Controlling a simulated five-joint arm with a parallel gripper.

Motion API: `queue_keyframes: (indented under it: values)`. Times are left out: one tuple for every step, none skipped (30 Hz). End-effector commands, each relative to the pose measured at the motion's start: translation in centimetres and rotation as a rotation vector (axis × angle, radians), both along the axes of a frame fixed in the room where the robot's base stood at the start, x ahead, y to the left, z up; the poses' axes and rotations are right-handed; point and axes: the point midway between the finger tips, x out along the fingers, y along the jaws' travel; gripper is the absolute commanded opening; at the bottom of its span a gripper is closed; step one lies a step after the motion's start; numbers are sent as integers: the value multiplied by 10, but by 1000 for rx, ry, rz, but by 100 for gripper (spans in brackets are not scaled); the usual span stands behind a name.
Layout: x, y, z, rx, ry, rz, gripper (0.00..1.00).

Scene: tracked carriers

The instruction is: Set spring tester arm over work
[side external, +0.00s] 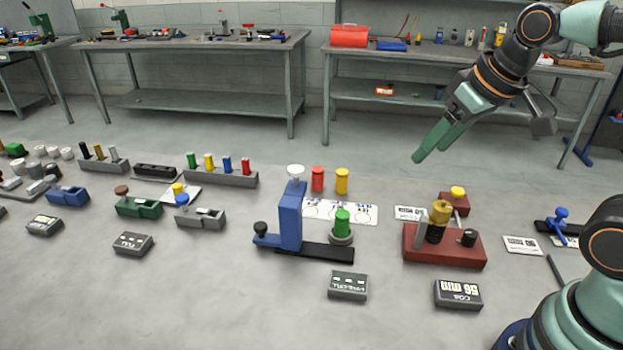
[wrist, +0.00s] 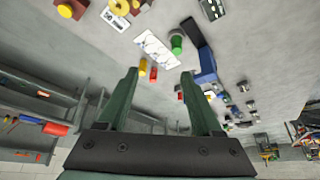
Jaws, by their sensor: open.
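A blue upright (side external: 290,217) with a white knob (side external: 295,171) stands on a dark rail (side external: 330,254) mid-table. A green cylinder (side external: 342,223) sits upright on a grey round seat right of it. This looks like the spring tester, but I cannot read a label confirming it. A low blue part with a black knob (side external: 260,229) projects left from the upright. The wrist view also shows the blue upright (wrist: 206,62) and green cylinder (wrist: 177,42). My gripper (side external: 432,152) is open and empty, high above and right of the tester. It also shows in the wrist view (wrist: 158,74).
Red (side external: 318,180) and yellow (side external: 342,182) cylinders stand behind the tester by a white card (side external: 360,212). A dark red fixture (side external: 445,246) stands to its right. Small label blocks (side external: 348,286) lie in front. Several pegs and fixtures fill the left. The front table is mostly clear.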

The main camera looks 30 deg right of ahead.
Motion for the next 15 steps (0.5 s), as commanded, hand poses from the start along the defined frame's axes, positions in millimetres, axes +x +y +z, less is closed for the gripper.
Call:
queue_keyframes:
  values:
    - [10,4,6,0,17,13,67]
    - [16,7,9,0,28,21,67]
    - [25,12,15,-1,42,34,67]
    - [32,15,18,-2,54,42,67]
    - [40,19,21,-3,67,52,67]
    - [49,24,24,-4,82,65,67]
    - [57,28,27,-5,94,73,67]
    - [64,32,29,-5,104,82,67]
    - [74,38,31,-8,120,95,67]
    - [82,42,32,-9,131,103,67]
    - [89,46,32,-10,143,113,67]
    - [99,53,33,-12,158,125,67]
    - [106,58,32,-14,170,134,67]
    - [113,63,32,-16,180,143,67]
    - [123,70,30,-18,196,155,67]
